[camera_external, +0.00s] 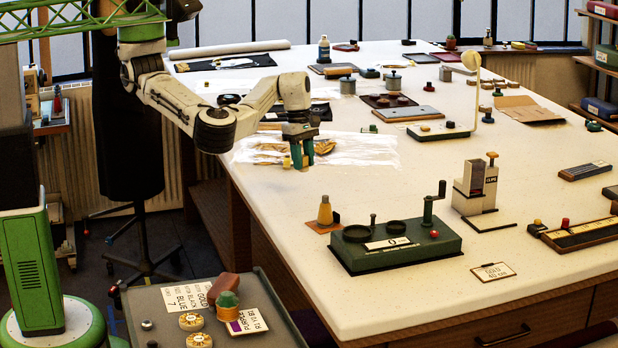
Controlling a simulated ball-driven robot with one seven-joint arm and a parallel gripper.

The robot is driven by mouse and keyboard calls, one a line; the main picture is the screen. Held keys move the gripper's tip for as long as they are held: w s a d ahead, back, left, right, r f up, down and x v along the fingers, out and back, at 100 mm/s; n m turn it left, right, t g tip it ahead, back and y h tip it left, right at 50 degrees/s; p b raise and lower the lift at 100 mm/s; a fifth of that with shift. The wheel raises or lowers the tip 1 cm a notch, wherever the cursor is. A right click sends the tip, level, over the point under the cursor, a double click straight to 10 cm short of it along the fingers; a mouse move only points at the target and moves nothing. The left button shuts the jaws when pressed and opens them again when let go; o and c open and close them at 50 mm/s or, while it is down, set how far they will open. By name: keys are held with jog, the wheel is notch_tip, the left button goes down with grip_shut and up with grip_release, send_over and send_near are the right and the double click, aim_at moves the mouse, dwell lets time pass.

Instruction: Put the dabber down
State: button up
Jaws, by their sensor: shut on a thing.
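My gripper (301,161) points down over the near left part of the white table (440,285), just above or at a clear plastic sheet (365,150). Its green fingers are shut on what I take to be the dabber, which is mostly hidden between them. A small yellowish piece (287,162) shows beside the left fingertip. I cannot tell whether it belongs to the held thing, or whether the held thing touches the table.
Gold pieces (268,150) lie by the plastic sheet. A grey cart (135,310) with spools and cards stands front left. Bare tabletop lies right of the sheet.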

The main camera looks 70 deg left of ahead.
aim_at(308, 166)
jog(key=shift+w+d+f, duration=0.1)
jog(key=shift+w+f, duration=0.5)
jog(key=shift+f, duration=0.15)
jog(key=shift+w+f, duration=0.15)
jog(key=shift+f, duration=0.8)
jog(key=shift+w+f, duration=0.15)
jog(key=shift+f, duration=0.75)
jog(key=shift+f, duration=0.15)
jog(key=o, duration=1)
jog(key=r, duration=0.4)
jog(key=a+r, duration=0.1)
jog(key=r, duration=0.7)
jog(key=shift+s+a+r, duration=0.1)
jog(key=shift+s+a, duration=0.15)
jog(key=shift+s, duration=0.15)
